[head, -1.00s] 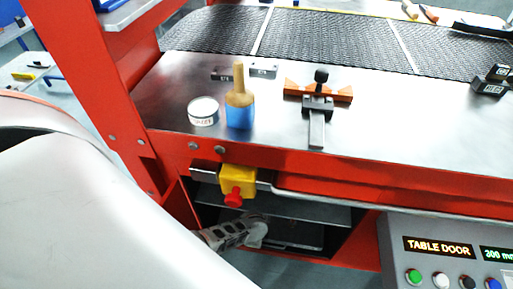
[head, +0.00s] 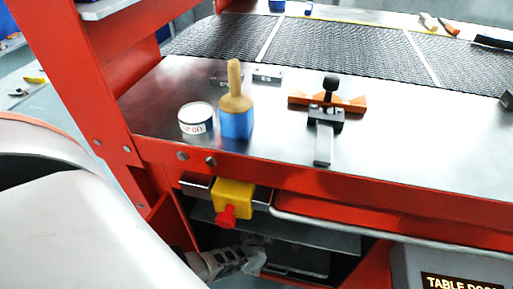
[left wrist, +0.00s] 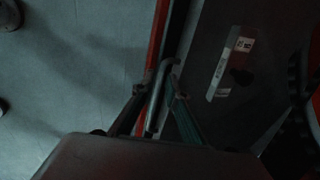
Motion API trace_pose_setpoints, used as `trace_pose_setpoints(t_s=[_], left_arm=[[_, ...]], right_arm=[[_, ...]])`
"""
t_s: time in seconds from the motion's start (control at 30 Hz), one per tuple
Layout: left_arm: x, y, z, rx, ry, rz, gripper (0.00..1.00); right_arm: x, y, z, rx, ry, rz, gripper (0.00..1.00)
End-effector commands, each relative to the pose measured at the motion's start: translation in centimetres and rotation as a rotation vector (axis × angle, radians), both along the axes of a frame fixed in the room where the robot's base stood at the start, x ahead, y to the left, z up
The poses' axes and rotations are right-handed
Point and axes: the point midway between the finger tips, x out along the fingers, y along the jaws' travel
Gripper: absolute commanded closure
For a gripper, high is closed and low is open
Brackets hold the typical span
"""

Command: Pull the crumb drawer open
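My left gripper (head: 250,262) is low in the head view, at the dark opening under the table, partly hidden by shadow. In the left wrist view its two fingers (left wrist: 156,95) stand apart, on either side of a grey bar handle (left wrist: 155,105) with a bent upper end. Gaps show between the bar and the fingers. Beside the bar is a dark panel (left wrist: 215,35) with a pale label plate (left wrist: 231,62). Which part of the head view is the crumb drawer front I cannot tell. My right gripper is not in view.
A yellow box with a red button (head: 233,196) juts out above the opening. A dark shelf (head: 300,234) and a long grey rail (head: 340,228) lie under the red table edge. A control box (head: 440,262) is at the lower right. A brush and a tin stand on the table.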

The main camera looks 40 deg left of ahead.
Motion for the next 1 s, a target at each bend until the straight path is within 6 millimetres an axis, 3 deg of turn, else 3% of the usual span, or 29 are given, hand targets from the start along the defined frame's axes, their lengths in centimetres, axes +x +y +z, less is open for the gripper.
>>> trace_pose_setpoints(t_s=[0.1,0.17,0.53,0.57,0.6,1.0], left_arm=[[0.09,0.02,0.09,0.0,-0.001,0.0,0.89],[0.09,0.02,0.09,0.0,-0.001,0.0,1.0],[-0.03,0.07,-0.02,0.001,0.0,0.0,1.0],[-0.05,0.07,-0.03,0.001,0.0,0.0,0.97],[-0.07,0.08,-0.05,0.001,0.0,0.0,0.86],[0.08,-0.03,0.52,0.0,-0.002,0.001,0.86]], right_arm=[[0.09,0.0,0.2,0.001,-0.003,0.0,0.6],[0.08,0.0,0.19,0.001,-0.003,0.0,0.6],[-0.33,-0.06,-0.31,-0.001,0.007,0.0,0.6],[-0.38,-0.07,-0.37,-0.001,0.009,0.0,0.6],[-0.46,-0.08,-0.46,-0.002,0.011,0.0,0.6],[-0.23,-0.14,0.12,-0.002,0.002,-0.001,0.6]])
